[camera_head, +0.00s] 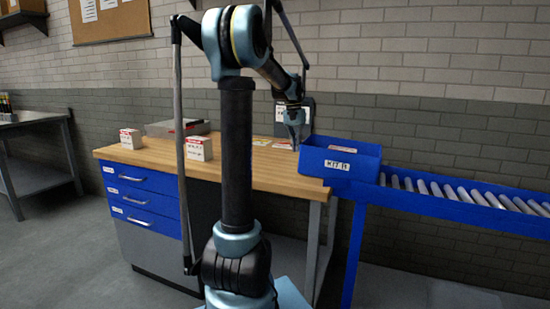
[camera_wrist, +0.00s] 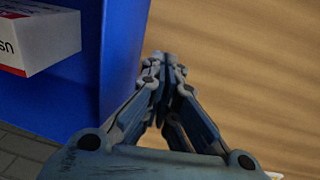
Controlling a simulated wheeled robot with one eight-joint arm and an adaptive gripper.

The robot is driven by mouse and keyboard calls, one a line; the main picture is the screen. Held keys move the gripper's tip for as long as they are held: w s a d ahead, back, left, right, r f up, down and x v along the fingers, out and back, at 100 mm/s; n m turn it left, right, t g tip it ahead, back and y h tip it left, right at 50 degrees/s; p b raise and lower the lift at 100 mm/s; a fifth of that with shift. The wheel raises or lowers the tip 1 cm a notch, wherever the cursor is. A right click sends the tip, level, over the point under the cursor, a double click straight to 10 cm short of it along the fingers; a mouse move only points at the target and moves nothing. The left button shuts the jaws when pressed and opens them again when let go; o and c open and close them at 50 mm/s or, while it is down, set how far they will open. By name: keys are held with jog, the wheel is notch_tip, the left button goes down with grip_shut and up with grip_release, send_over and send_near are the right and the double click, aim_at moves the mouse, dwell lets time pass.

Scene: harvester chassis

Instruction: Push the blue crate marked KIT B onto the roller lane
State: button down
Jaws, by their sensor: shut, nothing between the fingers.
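The blue crate (camera_head: 336,170) carries a white KIT B label and sits at the right end of the wooden bench top, reaching over the start of the roller lane (camera_head: 460,194). A white and red box shows inside it. In the wrist view, the crate's blue wall (camera_wrist: 118,50) stands just left of my gripper (camera_wrist: 163,62), with a white and red box (camera_wrist: 38,42) inside. My gripper (camera_head: 295,146) is shut and empty, pointing down beside the crate's left wall. I cannot tell whether the fingers touch the wall.
The wooden bench (camera_head: 265,170) has blue drawers. Small white and red boxes (camera_head: 199,148) (camera_head: 131,139) and a grey case (camera_head: 178,128) stand on its left part. A brick wall is close behind. Another metal table (camera_head: 35,120) stands far left.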

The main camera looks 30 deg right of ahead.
aim_at(351, 150)
jog(key=shift+f, duration=0.3)
jog(key=shift+s+d+f, duration=0.2)
jog(key=shift+s+d, duration=2.75)
jog(key=shift+s, duration=0.5)
jog(key=shift+s+d+f, duration=0.2)
jog(key=shift+s+d, duration=2.75)
jog(key=shift+s, duration=0.55)
jog(key=shift+s+d+f, duration=0.2)
jog(key=shift+s+d, duration=2.75)
jog(key=shift+s, duration=0.5)
jog(key=shift+w, duration=0.1)
jog(key=shift+w+a, duration=1.5)
jog(key=shift+w, duration=0.15)
notch_tip(351, 150, up, 14)
